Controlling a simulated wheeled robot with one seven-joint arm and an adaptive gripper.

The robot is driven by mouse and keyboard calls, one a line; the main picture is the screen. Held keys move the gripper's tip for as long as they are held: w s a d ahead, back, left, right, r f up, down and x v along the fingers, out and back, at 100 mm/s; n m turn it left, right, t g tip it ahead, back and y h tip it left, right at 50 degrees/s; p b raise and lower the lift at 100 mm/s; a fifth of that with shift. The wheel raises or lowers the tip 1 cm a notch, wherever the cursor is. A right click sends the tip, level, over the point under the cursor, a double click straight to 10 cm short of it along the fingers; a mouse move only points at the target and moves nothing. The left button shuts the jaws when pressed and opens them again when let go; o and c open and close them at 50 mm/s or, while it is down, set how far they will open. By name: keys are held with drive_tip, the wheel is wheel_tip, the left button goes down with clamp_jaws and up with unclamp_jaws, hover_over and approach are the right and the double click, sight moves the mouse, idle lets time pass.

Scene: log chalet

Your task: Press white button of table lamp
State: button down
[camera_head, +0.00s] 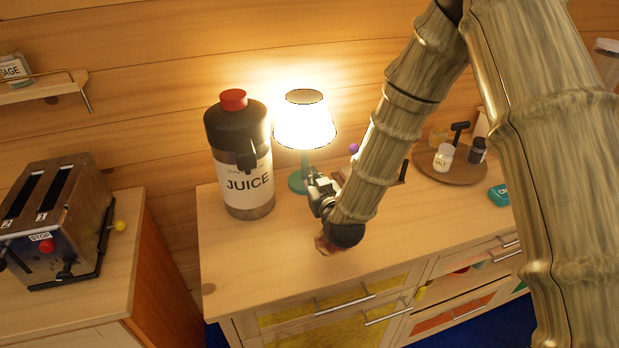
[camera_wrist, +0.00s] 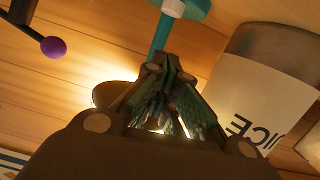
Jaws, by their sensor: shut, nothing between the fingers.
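The table lamp (camera_head: 305,126) stands on the wooden cabinet, with a glowing cream shade and a green stem and base. My gripper (camera_head: 312,178) is shut and empty, right by the lamp's base and stem. In the wrist view, my gripper (camera_wrist: 168,122) lies in front of the lamp's teal stem (camera_wrist: 161,38), and part of the base (camera_wrist: 192,7) shows at the top edge. The lamp is lit.
A juice dispenser (camera_head: 239,160) with a red cap stands close left of the lamp. A purple ball (camera_wrist: 53,46) on a dark rod shows in the wrist view. A round tray (camera_head: 450,174) with jars is at right. The cabinet top (camera_head: 240,255) is clear in front.

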drive_tip(key=b+v, duration=0.1)
drive_tip(key=v, duration=0.4)
drive_tip(key=shift+r, duration=0.2)
